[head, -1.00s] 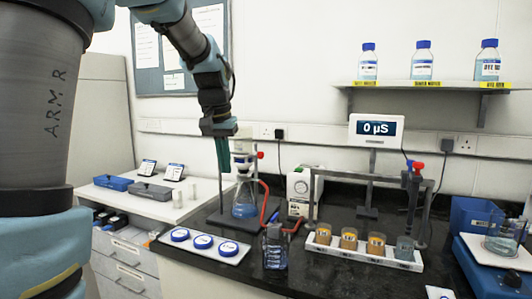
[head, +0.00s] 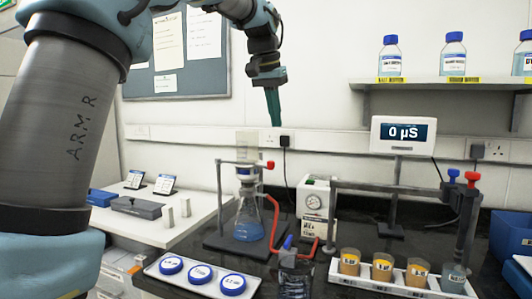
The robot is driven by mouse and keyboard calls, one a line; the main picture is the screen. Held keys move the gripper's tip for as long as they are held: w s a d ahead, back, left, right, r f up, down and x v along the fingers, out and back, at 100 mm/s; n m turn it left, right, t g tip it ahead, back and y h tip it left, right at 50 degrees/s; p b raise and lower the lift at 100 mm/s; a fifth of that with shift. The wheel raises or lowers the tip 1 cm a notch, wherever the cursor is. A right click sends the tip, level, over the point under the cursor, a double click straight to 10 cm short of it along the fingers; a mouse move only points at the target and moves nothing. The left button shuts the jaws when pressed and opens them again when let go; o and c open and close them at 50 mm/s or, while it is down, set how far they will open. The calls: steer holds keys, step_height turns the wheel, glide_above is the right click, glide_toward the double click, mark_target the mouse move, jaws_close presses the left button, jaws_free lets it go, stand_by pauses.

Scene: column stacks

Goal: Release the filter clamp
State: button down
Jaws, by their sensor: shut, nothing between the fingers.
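The filter stand (head: 219,190) holds a blue-liquid flask (head: 249,217) upright. A clear funnel (head: 247,146) sits above the flask. The filter clamp (head: 240,163) is at the funnel's base, with a red knob (head: 270,165) at its right end. My gripper (head: 274,122) is in the air above the red knob, pointing down, apart from clamp and funnel. Its green-teal fingers are shut and empty. The picture is too small to tell whether the clamp is tight or loose.
A red hose (head: 274,207) runs from the flask toward a white pump box (head: 314,207). A bottle with a blue top (head: 294,272) stands in front. A tray of blue-lidded dishes (head: 170,292) lies front left. A rack of amber cups (head: 411,292) and a display (head: 403,134) are right.

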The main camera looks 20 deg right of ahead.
steer(key=shift+w, duration=0.1)
steer(key=shift+w, duration=0.1)
step_height(320, 180, down, 10)
steer(key=p, duration=0.2)
steer(key=shift+s+a+r, duration=0.2)
steer(key=shift+s, duration=0.05)
stand_by(0.5)
steer(key=shift+p, duration=0.3)
